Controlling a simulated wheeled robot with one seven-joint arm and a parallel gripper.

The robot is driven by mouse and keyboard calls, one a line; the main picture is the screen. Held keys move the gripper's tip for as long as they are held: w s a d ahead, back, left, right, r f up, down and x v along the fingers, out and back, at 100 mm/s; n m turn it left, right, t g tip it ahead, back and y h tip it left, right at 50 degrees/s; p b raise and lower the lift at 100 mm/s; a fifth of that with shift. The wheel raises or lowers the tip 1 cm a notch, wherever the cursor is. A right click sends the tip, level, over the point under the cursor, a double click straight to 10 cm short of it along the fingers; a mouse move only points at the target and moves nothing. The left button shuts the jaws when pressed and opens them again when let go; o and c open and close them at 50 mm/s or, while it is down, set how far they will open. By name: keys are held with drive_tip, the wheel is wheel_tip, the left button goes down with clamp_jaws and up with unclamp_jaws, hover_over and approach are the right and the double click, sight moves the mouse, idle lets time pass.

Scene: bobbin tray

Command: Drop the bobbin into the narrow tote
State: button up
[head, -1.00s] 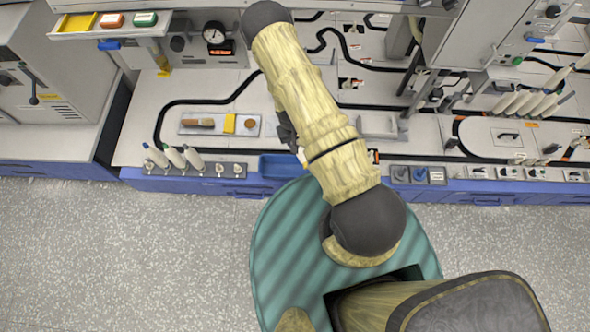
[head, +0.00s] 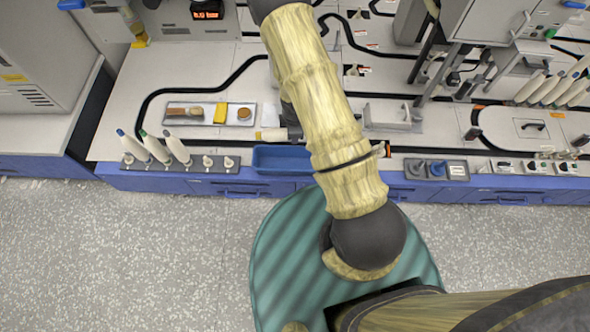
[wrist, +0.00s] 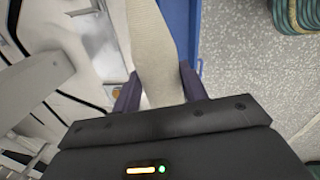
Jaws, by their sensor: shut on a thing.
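A cream bobbin (wrist: 152,45) is gripped between the two dark fingers of my gripper (wrist: 157,85) in the wrist view. In the head view, one end of the bobbin (head: 270,135) sticks out to the left of my gripper (head: 292,131), and my arm hides much of the gripper. The narrow tote (head: 282,168) is a blue, open, shallow box at the bench's front edge. The bobbin shows just behind the tote's back rim in the head view. I cannot tell its height above the bench.
A grey tray (head: 178,122) with brushes, a yellow block and a round brown piece lies left of the gripper. A rack (head: 180,163) with several upright bobbins stands left of the tote. A grey holder (head: 436,170) is to the right.

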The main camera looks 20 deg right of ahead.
drive_tip(key=f+n+b, duration=0.2)
drive_tip(key=n+b, duration=0.1)
drive_tip(key=f+n+b, duration=0.1)
drive_tip(key=b, duration=0.1)
drive_tip(key=shift+w+d+f+n+y, duration=0.3)
drive_tip(key=shift+f+y, duration=0.1)
drive_tip(key=shift+w+d+f+n+b, duration=0.1)
drive_tip(key=shift+f+n+b, duration=0.15)
drive_tip(key=shift+n+b, duration=0.75)
drive_tip(key=shift+r+n, duration=0.15)
drive_tip(key=shift+n, duration=0.15)
wheel_tip(320, 180, down, 6)
drive_tip(key=b, duration=0.6)
